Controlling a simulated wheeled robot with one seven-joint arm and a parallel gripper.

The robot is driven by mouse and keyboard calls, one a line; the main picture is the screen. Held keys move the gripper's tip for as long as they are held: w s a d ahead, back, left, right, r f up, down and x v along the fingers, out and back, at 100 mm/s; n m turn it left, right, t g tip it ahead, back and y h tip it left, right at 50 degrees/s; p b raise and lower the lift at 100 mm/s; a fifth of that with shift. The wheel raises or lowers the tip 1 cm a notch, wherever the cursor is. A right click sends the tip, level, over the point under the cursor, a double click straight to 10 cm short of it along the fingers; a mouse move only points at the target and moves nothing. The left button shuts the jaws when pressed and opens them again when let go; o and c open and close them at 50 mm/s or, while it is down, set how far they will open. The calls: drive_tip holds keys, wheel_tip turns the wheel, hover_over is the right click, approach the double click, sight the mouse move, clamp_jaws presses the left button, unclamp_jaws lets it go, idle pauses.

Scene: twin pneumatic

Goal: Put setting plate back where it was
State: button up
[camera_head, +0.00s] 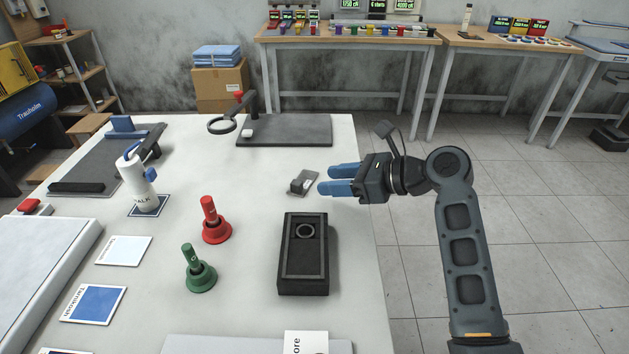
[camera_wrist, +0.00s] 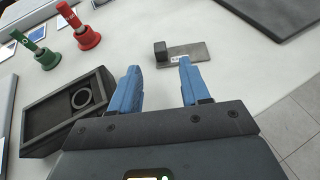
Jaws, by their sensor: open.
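A small grey metal plate with a raised block at one end, which looks like the setting plate (camera_head: 309,178), lies flat on the white table near its right edge. In the wrist view the plate (camera_wrist: 205,50) lies ahead of the fingertips, with the block at its left end and a small white label. My gripper (camera_head: 332,180) is open and empty, its two blue fingers pointing left just right of the plate. In the wrist view the fingers of my gripper (camera_wrist: 160,75) are spread apart, and I see no clear contact with the plate.
A black tray (camera_head: 289,270) holding a ring (camera_head: 305,231) stands in front of the plate. Red (camera_head: 217,232) and green (camera_head: 200,280) handled tools stand to its left. A dark mat (camera_head: 285,130) and a magnifier (camera_head: 222,126) are behind. Bare table lies left of the plate.

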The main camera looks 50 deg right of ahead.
drive_tip(key=shift+v, duration=2.1)
